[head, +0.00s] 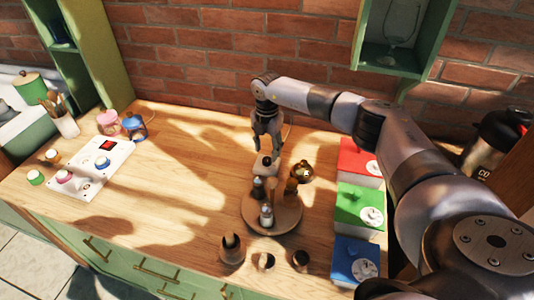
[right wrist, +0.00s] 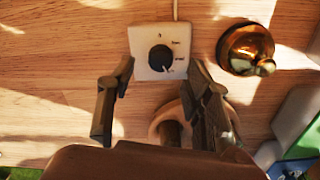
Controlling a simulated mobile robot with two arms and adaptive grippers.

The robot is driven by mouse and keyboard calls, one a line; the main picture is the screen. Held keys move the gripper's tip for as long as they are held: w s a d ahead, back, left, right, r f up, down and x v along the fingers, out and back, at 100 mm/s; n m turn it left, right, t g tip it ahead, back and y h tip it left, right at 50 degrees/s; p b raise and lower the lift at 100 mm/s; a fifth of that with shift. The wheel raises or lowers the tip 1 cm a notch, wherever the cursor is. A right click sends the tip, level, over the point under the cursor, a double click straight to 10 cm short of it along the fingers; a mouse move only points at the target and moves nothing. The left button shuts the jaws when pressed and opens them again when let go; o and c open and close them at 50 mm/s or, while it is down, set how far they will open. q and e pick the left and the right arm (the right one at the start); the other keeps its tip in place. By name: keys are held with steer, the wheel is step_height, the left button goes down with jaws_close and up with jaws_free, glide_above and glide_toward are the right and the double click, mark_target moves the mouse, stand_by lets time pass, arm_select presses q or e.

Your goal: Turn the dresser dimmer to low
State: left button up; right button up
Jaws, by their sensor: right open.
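The dimmer (right wrist: 145,68) is a white square plate with a round black knob (right wrist: 159,56). A light pointer mark on the knob points to the lower right. Small labels around the knob are too small to read. In the head view the dimmer (head: 264,171) shows below my right gripper (head: 266,148), partly hidden by it. My right gripper (right wrist: 162,76) is open, with one finger on each side of the plate's near part and nothing between them except the view of the dimmer. Whether the fingers touch it I cannot tell. My left gripper is not in view.
A brass bell-shaped object (right wrist: 245,45) stands right of the dimmer. A round wooden turntable (head: 288,217) with small bottles lies in front. Red (head: 356,158), green (head: 350,203) and blue (head: 347,262) boxes stand right. A white knob panel (head: 110,165) is left; the wood between is clear.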

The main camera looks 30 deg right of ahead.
mark_target(267, 159)
steer(key=shift+f, duration=1.9)
steer(key=shift+c, duration=0.3)
jaws_close()
